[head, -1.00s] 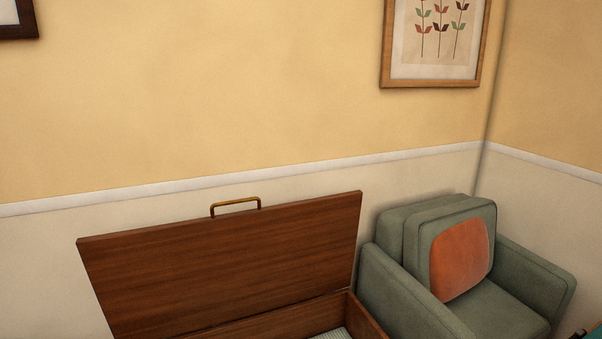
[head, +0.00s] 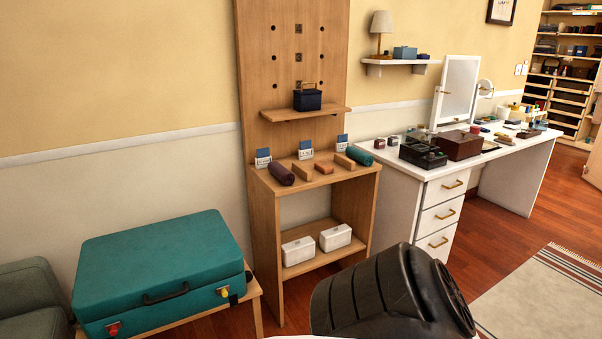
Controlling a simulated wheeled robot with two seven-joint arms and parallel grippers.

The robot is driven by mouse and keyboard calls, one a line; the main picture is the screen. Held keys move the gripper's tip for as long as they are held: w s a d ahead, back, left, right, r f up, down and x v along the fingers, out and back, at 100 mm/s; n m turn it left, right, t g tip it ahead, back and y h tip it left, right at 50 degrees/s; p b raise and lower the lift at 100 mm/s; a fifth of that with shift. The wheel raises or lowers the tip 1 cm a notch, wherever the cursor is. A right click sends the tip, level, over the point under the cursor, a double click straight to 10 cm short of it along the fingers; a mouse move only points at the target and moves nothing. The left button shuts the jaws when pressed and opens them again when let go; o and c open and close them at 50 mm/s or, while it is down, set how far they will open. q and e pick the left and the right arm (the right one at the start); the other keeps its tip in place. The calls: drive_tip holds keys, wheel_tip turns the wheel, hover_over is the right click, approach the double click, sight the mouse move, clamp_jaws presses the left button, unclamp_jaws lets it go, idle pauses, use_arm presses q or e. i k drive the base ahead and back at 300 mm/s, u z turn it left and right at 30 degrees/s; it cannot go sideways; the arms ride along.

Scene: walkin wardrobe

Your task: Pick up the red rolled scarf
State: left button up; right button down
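I cannot make out a clearly red rolled scarf in the head view. A dark plum-coloured roll (head: 280,173) lies at the left of the wooden stand's upper shelf (head: 330,179). A teal roll (head: 360,155) lies at the right of the same shelf. Small wooden blocks (head: 302,172) sit between the rolls, and small blue-and-white cards (head: 305,150) stand behind them. Neither of my grippers is in view; only a black arm part of mine shows at the bottom.
A closed teal suitcase (head: 165,265) rests on a low wooden bench (head: 257,300) at left. White boxes (head: 336,237) sit on the stand's lower shelf. A white dressing table (head: 535,150) stands at right. Open wood floor and a striped rug (head: 545,295) lie at front right.

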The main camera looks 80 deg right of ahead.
sight(287, 178)
drive_tip(key=z, duration=2.7)
drive_tip(key=i, duration=1.55)
drive_tip(key=u, duration=0.9)
drive_tip(key=i, duration=0.25)
drive_tip(key=u, duration=0.05)
